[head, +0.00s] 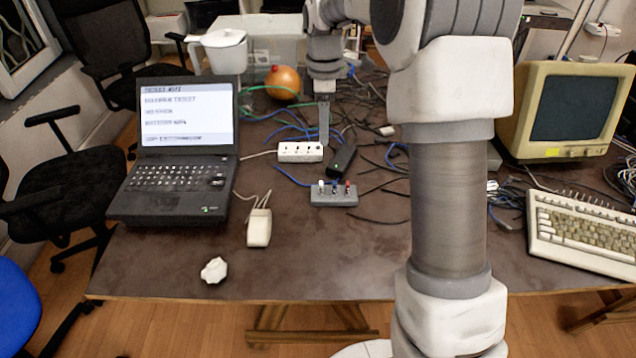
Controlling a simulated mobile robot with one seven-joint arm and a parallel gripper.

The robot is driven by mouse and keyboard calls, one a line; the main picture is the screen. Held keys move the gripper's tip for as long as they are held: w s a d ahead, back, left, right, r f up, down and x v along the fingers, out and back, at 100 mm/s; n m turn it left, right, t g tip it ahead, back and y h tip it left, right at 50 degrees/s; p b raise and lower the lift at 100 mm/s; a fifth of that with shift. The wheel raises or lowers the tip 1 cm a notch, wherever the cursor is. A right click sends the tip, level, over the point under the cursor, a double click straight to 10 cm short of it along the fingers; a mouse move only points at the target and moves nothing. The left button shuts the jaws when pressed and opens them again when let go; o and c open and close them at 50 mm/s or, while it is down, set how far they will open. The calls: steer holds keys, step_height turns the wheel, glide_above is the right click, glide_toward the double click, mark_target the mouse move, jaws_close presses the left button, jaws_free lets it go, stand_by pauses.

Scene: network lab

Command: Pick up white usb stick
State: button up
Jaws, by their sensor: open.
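A small white USB stick (321,186) stands upright at the left end of a grey holder (334,200) in the middle of the table. Blue and red sticks stand beside it in the same holder. My gripper (324,141) points down behind the holder, seen edge-on, so the gap between its fingers does not show. It is open, and nothing shows in it. Its fingertips appear just above the white power strip, apart from the white stick.
A black laptop (180,150), white adapter (259,227), white power strip (300,152) and black device (342,159) surround the holder. Tangled cables lie behind and right. A crumpled white piece (214,270) lies near the front edge. The table front is mostly clear.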

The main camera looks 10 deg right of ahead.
steer(key=b, duration=0.3)
glide_toward(321, 182)
steer(key=f, duration=0.5)
steer(key=shift+w+d+f, duration=0.2)
steer(key=shift+w+d, duration=0.05)
steer(key=f, duration=0.1)
steer(key=f+b, duration=0.1)
steer(key=f, duration=0.1)
steer(key=f+b, duration=0.1)
steer(key=f, duration=0.1)
steer(key=shift+s+a+f, duration=0.15)
steer(key=shift+s+a, duration=0.15)
jaws_close()
